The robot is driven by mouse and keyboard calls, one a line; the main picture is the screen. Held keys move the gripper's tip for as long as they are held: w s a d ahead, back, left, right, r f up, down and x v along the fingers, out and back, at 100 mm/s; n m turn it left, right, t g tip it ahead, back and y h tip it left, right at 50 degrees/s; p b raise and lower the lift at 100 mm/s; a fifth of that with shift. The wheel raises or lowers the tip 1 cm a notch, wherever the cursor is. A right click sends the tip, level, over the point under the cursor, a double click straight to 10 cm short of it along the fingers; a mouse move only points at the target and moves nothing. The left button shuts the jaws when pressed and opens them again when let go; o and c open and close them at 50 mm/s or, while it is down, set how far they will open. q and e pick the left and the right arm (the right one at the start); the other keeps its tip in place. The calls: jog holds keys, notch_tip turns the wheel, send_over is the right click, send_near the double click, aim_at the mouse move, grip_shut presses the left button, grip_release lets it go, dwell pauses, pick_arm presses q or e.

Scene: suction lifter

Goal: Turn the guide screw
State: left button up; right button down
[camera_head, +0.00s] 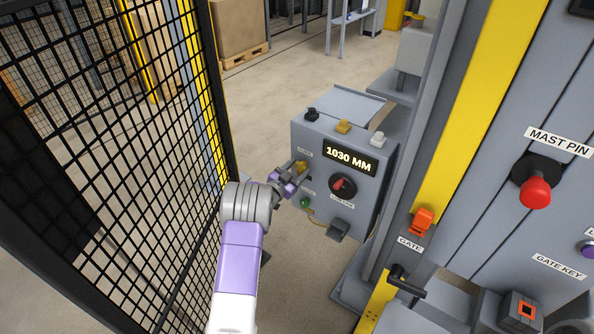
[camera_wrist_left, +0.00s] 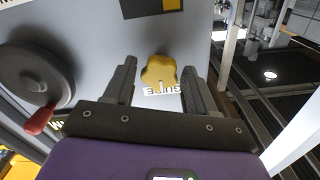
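The guide screw is a yellow lobed knob (camera_wrist_left: 160,73) on the grey control box, above an upside-down label that seems to read GUIDE in the left wrist view. In the head view the knob (camera_head: 302,166) shows partly beside my left gripper (camera_head: 291,180) on the left of the box's front. In the left wrist view my left gripper (camera_wrist_left: 160,85) is open, with one finger on each side of the knob. Gaps show between the fingers and the knob; I cannot tell how far the tips reach in depth. My right gripper is not in view.
A black mesh fence (camera_head: 120,150) stands left of my arm. The grey-yellow mast (camera_head: 480,110) is at right.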

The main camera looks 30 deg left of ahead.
pick_arm(q)
jog(key=c, duration=0.8)
jog(key=shift+m, duration=0.5)
jog(key=m, duration=0.5)
jog(key=shift+m, duration=0.3)
jog(key=m, duration=1.9)
jog(key=shift+m, duration=2.1)
